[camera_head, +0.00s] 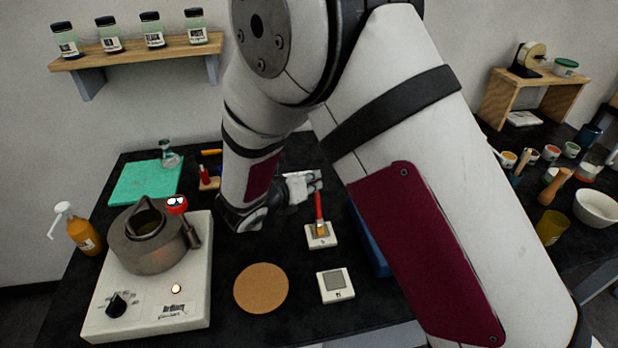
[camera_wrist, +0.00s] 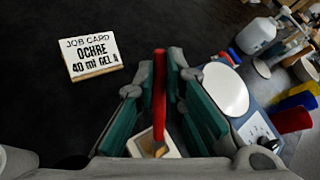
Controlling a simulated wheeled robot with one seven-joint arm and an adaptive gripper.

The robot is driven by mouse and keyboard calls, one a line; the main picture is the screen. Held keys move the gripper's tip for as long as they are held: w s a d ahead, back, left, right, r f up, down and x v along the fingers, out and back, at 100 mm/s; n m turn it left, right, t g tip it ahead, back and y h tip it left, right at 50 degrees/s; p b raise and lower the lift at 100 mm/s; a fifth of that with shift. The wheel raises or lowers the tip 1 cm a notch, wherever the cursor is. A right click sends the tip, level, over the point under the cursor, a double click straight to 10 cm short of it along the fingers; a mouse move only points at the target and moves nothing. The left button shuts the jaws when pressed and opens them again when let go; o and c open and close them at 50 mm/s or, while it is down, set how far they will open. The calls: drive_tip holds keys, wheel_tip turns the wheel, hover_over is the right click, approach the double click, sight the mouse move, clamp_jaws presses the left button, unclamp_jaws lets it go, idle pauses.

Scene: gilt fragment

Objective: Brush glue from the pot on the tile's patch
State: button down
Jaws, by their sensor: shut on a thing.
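My gripper (camera_head: 305,186) is shut on the red handle of a brush (camera_head: 319,207), which points bristles down. In the wrist view, my gripper (camera_wrist: 162,88) has the brush (camera_wrist: 159,90) between its green-padded fingers. The bristles are over the grey patch of a small white tile (camera_head: 329,241); I cannot tell whether they touch. The tile is partly hidden in the wrist view (camera_wrist: 140,148). The metal pot (camera_head: 150,254) stands open on a white hot plate (camera_head: 96,322) at the left.
A round cork mat (camera_head: 261,288) lies between hot plate and tiles. A job card (camera_wrist: 90,53) reading "OCHRE" lies on the dark bench. An amber pump bottle (camera_head: 84,236) and a green mat (camera_head: 146,183) are at the left. A bowl (camera_head: 597,207) and small jars stand at the right.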

drive_tip(key=shift+r+p, duration=1.25)
drive_tip(key=shift+r, duration=1.75)
wheel_tip(320, 180, up, 3)
drive_tip(key=shift+p, duration=0.55)
drive_tip(key=shift+f, duration=0.1)
wheel_tip(320, 180, down, 7)
drive_tip(key=b, duration=0.4)
drive_tip(key=shift+f+b, duration=0.5)
drive_tip(key=shift+f, duration=0.5)
drive_tip(key=shift+w, duration=0.1)
